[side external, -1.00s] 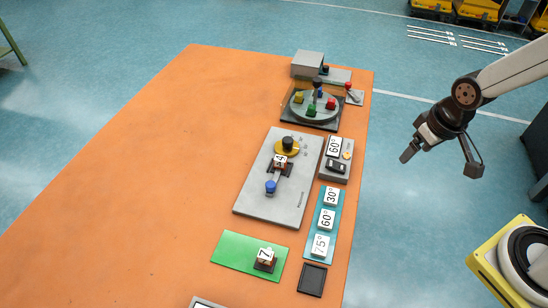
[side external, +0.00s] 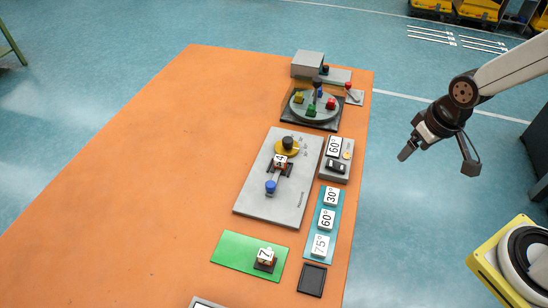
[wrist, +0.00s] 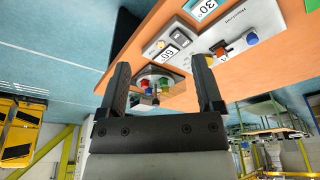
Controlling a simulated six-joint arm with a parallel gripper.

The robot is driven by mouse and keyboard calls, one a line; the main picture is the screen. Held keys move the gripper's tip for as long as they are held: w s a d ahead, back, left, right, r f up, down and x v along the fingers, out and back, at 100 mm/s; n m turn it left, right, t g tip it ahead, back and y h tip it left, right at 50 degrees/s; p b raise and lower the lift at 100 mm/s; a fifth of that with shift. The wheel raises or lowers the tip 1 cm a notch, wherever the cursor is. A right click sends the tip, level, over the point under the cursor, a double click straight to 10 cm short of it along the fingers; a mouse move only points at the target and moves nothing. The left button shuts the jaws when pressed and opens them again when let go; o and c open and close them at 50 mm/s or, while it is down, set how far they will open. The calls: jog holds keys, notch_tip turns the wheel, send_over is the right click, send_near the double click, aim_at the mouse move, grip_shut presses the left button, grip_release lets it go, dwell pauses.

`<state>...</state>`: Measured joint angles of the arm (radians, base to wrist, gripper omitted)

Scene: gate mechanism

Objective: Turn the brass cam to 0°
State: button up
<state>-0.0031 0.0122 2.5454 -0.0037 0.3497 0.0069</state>
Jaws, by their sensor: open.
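The brass cam (side external: 287,148) is a yellow disc with a black knob on top, at the far end of a grey plate (side external: 252,190) on the orange table. A block marked 4 (side external: 281,162) sits just in front of the cam, and a blue knob (side external: 270,187) stands nearer on the same plate. The cam's angle is too small to read. My gripper (side external: 438,158) is open and empty, in the air to the right of the table, well apart from the cam. Its two dark fingers also show in the wrist view (wrist: 162,85).
A display box (side external: 334,147) reading 60° stands beside the plate. Cards marked 30°, 60° and 75° lie on a teal strip (side external: 314,250). A turntable (side external: 312,104) with coloured blocks stands behind. A green mat (side external: 232,250) bears a block marked 7 (side external: 265,258). The table's left is clear.

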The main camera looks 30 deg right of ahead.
jog(key=w+a+f+t, duration=0.1)
jog(key=w+a+f, duration=0.1)
jog(key=w, duration=0.6)
jog(key=w+a+f, duration=0.2)
jog(key=w+a, duration=0.1)
jog(key=w, duration=0.6)
send_near(288, 140)
jog(key=f, duration=0.2)
jog(key=shift+w+f+t, duration=0.2)
jog(key=shift+t, duration=0.3)
jog(key=shift+x, duration=3.9)
jog(key=shift+s, duration=0.1)
grip_shut()
